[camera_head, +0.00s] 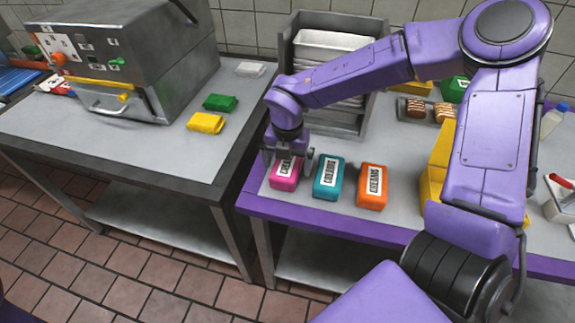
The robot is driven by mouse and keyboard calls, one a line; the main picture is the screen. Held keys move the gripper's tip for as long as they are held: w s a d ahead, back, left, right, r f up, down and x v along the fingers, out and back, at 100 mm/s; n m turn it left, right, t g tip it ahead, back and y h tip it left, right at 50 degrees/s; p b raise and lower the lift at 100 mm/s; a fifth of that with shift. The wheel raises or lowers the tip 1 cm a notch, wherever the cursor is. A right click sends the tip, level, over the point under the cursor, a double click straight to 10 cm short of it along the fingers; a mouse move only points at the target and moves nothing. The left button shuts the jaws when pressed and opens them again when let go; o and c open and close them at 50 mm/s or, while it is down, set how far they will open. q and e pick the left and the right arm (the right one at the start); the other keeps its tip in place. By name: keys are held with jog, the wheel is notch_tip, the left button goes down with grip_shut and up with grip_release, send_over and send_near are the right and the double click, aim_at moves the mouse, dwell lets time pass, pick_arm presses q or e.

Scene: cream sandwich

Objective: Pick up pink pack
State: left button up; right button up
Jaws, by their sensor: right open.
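The pink pack (284,178) has a white label and lies near the front left corner of the purple-edged table (343,218). My right gripper (288,160) is directly over it, pointing down, with its fingers around the pack's upper part. The gripper is open, and whether the fingers touch the pack cannot be told. The gripper hides the back of the pack. My left gripper is out of view.
A teal pack (328,180) and an orange pack (371,190) lie to the right of the pink one. A metal rack (288,50) stands behind. The left table (150,135) holds a metal machine, green pack (220,102) and yellow pack (205,123).

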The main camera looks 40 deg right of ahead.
jog(key=shift+w+f, duration=0.3)
jog(key=shift+f, duration=0.25)
jog(key=shift+w+f, duration=0.3)
jog(key=shift+f, duration=0.25)
jog(key=shift+s+r, duration=0.25)
jog(key=shift+s, duration=0.3)
jog(key=c, duration=0.5)
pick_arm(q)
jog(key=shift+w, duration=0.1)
pick_arm(e)
jog(key=c, duration=0.5)
jog(key=shift+c, duration=0.2)
